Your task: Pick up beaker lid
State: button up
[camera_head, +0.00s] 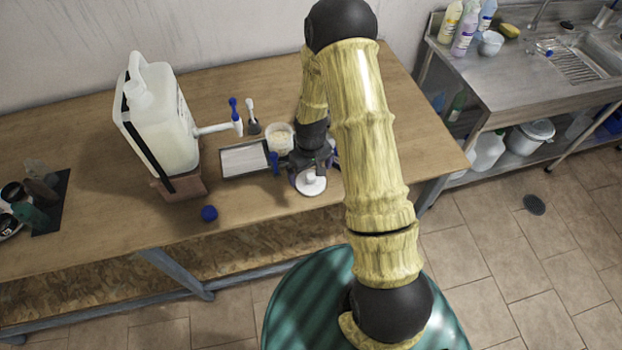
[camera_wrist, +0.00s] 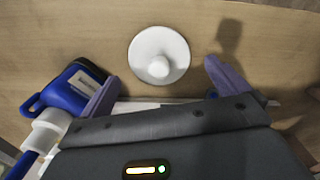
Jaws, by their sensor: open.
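The beaker lid is a white round disc with a knob in its middle. It lies on the wooden table near the front edge in the head view (camera_head: 311,184), and is plain in the wrist view (camera_wrist: 173,43). My gripper (camera_wrist: 166,84) is open and empty, its two bluish fingers apart on either side of the lid's near side. In the head view my gripper (camera_head: 313,168) is just behind and above the lid and covers part of it. I cannot tell the exact height above the table.
Behind my gripper are an open whitish container (camera_head: 281,138) and a shallow tray (camera_head: 245,159). Table right of my arm is clear.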

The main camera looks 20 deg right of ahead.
aim_at(310, 175)
jog(key=shift+w+f+p, duration=0.2)
jog(key=shift+f+p, duration=0.4)
jog(key=shift+f, duration=1.25)
jog(key=shift+w, duration=0.1)
jog(key=c, duration=0.7)
jog(key=shift+c, duration=0.2)
jog(key=shift+r, duration=0.25)
notch_tip(310, 175, up, 10)
jog(key=b, duration=0.2)
jog(key=shift+f+b, duration=0.2)
jog(key=shift+b, duration=0.1)
